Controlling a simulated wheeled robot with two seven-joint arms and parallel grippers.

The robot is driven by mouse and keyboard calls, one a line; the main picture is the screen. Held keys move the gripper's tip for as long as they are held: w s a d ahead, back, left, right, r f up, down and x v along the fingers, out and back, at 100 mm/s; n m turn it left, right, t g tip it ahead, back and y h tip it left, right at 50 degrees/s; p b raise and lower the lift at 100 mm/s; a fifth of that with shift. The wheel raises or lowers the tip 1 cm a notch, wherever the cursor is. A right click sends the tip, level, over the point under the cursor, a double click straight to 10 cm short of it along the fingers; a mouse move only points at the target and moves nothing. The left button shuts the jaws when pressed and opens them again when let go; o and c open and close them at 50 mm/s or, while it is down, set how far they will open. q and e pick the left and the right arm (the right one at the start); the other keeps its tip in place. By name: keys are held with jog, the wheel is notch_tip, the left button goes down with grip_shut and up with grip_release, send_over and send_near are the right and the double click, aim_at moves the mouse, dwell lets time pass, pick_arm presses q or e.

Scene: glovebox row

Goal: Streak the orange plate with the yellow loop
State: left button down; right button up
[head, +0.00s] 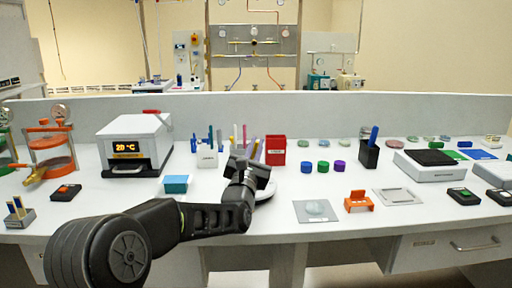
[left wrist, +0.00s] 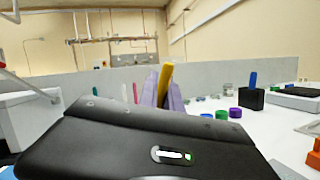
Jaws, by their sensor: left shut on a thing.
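My left gripper (head: 250,172) is over the middle of the bench. It is shut on a yellow handle, the yellow loop (left wrist: 166,82), which stands up between the two pale purple fingers in the left wrist view. The loop's working end cannot be made out. An orange stand (head: 358,202) sits at the front right of the bench, and its edge shows in the left wrist view (left wrist: 315,155). A grey pad (head: 301,215) beside it carries a clear round dish (head: 316,207). I cannot tell which dish is the orange plate. My right gripper is not in view.
Green (head: 308,167), blue (head: 323,167) and purple (head: 340,166) pots stand right of the gripper. A red box (head: 275,151) and a white tool holder (head: 207,158) are behind it. A black holder (head: 369,155) stands farther right. A white oven (head: 135,142) is at left.

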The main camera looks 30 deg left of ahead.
pick_arm(q)
jog(key=shift+w+d+f+b, duration=0.1)
jog(key=shift+f+b, duration=0.2)
jog(key=shift+b, duration=0.4)
dwell(1.2)
jog(key=shift+w+d+b, duration=0.1)
jog(key=shift+d+b, duration=0.1)
jog(key=shift+b, duration=0.15)
jog(key=shift+w+d+b, duration=0.1)
jog(key=shift+d+b, duration=0.1)
jog(key=shift+b, duration=0.15)
dwell(0.3)
jog(key=shift+w+d+b, duration=0.1)
jog(key=shift+d+b, duration=0.05)
jog(key=shift+b, duration=0.15)
jog(key=shift+w+d+b, duration=0.15)
jog(key=shift+d+b, duration=0.05)
jog(key=shift+b, duration=0.15)
dwell(0.4)
jog(key=shift+w+d+b, duration=0.1)
jog(key=shift+d+b, duration=0.05)
jog(key=shift+b, duration=0.15)
jog(key=shift+w+d+b, duration=0.25)
jog(key=shift+d+b, duration=0.1)
jog(key=shift+b, duration=0.25)
dwell(0.7)
jog(key=shift+w+a+b, duration=0.15)
jog(key=shift+w+b, duration=0.2)
jog(key=shift+b, duration=0.25)
dwell(0.5)
